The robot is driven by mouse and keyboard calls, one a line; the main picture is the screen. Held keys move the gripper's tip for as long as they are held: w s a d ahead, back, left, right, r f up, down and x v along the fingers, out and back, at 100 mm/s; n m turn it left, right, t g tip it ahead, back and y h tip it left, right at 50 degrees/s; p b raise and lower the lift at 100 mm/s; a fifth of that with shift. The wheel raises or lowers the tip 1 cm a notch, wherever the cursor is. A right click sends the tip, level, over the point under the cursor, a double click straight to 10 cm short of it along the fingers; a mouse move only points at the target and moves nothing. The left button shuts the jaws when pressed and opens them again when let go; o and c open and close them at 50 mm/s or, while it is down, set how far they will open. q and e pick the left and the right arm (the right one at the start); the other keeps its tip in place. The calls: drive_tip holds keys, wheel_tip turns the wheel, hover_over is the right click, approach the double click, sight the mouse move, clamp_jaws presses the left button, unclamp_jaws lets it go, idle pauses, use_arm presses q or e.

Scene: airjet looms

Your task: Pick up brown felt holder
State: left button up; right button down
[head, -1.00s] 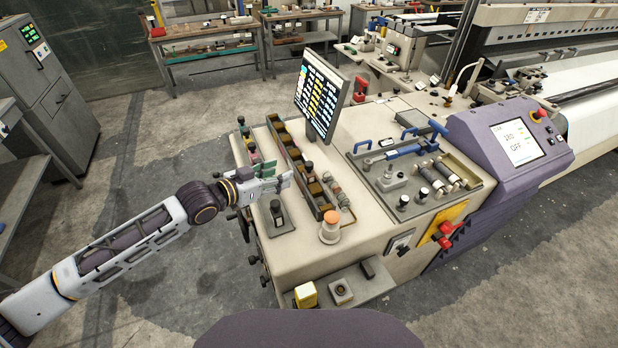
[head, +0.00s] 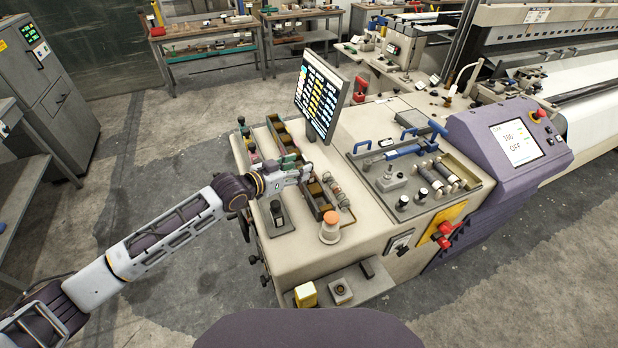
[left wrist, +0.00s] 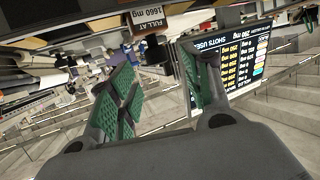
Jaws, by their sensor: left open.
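My left gripper (head: 304,172) is open over the near half of a long, narrow tray (head: 279,131) with brown-lined compartments on the machine top. In the left wrist view the two green-padded fingers of my left gripper (left wrist: 160,88) stand apart with nothing held between them. A small dark brown block (left wrist: 154,48) shows just beyond the fingers, below a label reading "FULL AT 1660 mg". I cannot tell for sure which item is the brown felt holder. The gripper and wrist hide part of the tray. My right gripper is not in view.
A tilted screen (head: 321,97) stands close behind the gripper. An orange-topped knob (head: 330,226) rises at the tray's near end. A tool tray with a blue-handled tool (head: 402,150) lies to the right, beside a purple control panel (head: 515,142).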

use_arm(q)
drive_tip(key=shift+w+d+f, duration=0.1)
drive_tip(key=shift+w+d, duration=0.05)
drive_tip(key=shift+d, duration=0.1)
idle(0.3)
drive_tip(key=shift+p+x, duration=0.45)
drive_tip(key=shift+x, duration=2.1)
drive_tip(key=shift+f, duration=0.2)
clamp_jaws()
